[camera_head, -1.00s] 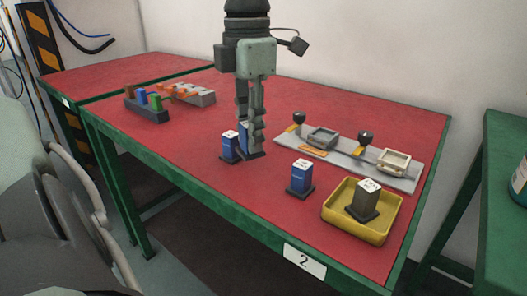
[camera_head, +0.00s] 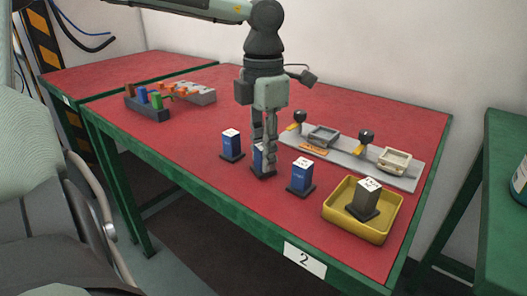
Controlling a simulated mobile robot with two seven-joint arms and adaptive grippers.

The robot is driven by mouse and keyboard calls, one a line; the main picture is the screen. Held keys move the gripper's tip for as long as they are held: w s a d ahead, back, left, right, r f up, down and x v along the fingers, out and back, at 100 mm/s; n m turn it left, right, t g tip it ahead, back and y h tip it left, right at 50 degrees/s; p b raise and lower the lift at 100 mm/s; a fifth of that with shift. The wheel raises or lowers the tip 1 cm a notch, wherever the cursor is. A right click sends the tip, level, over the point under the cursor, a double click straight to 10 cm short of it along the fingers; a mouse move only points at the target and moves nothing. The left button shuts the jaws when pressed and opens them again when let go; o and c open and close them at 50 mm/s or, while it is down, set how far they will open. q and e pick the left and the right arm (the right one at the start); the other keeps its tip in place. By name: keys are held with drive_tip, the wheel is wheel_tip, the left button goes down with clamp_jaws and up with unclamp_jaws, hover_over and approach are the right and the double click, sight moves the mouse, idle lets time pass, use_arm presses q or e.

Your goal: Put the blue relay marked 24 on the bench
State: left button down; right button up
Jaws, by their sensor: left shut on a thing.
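My left gripper (camera_head: 264,168) comes down from above over the red-topped bench (camera_head: 190,150). It is shut on a blue relay (camera_head: 257,159), which is partly hidden behind the fingers. The relay is upright, with its dark base at or very close to the bench top. A second blue relay (camera_head: 231,145) with a white top stands just left of it. A third blue relay (camera_head: 301,175) stands just right of it. The markings on the relays are too small to read. My right gripper is not in view.
A yellow tray (camera_head: 348,229) holding a grey relay (camera_head: 366,199) stands at the right front. Behind it is a grey plate (camera_head: 345,160) with sockets and black knobs. A rack of coloured parts (camera_head: 148,107) is at the back left. The front left of the bench is clear.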

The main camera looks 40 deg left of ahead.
use_arm(q)
drive_tip(key=shift+f, duration=0.1)
drive_tip(key=c, duration=1.3)
unclamp_jaws()
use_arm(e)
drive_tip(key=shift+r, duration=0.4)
